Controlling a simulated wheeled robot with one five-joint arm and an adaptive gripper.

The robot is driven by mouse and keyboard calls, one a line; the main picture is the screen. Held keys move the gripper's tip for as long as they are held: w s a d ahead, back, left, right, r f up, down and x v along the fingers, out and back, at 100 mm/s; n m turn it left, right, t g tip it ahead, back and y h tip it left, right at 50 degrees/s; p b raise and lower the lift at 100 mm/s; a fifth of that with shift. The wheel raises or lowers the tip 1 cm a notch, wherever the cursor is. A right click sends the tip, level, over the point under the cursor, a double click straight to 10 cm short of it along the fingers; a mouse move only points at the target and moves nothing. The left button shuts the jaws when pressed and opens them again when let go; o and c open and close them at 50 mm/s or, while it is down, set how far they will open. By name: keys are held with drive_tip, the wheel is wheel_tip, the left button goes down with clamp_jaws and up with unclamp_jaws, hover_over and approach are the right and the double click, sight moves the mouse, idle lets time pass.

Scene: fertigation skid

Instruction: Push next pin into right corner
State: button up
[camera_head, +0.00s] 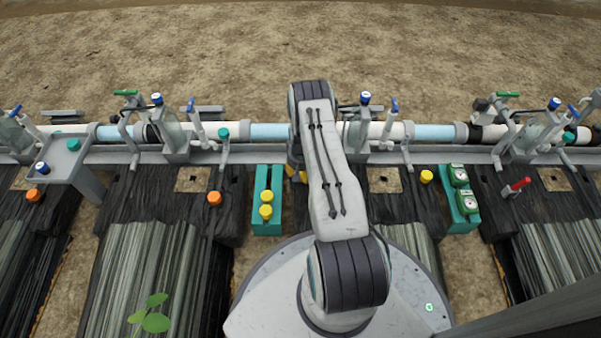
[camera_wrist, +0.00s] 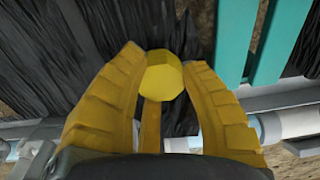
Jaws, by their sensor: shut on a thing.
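My gripper (camera_wrist: 158,85) has yellow ridged fingers and is shut on a yellow pin; its faceted head (camera_wrist: 161,75) shows between the fingertips in the wrist view. Black sheeting (camera_wrist: 130,25) lies beneath; whether the pin touches it cannot be told. In the head view my arm hides most of my gripper (camera_head: 297,172), which is by the left edge of the middle black sheet. Two yellow pins (camera_head: 266,204) stand in the teal rack (camera_head: 265,229) to its left. Another yellow pin (camera_head: 426,176) sits at the middle sheet's upper right corner.
A white and blue pipe (camera_head: 268,131) with valves and upright fittings runs along the back. A teal holder with gauges (camera_head: 461,203) stands at the right. Orange heads (camera_head: 214,198) mark the left sheets. A red-handled tool (camera_head: 516,187) lies at the right.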

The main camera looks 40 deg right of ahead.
drive_tip(key=shift+f, duration=0.45)
drive_tip(key=o, duration=1.1)
drive_tip(key=shift+o, duration=0.2)
drive_tip(key=shift+r, duration=0.1)
drive_tip(key=shift+r+p, duration=2.55)
drive_tip(key=shift+r, duration=1.35)
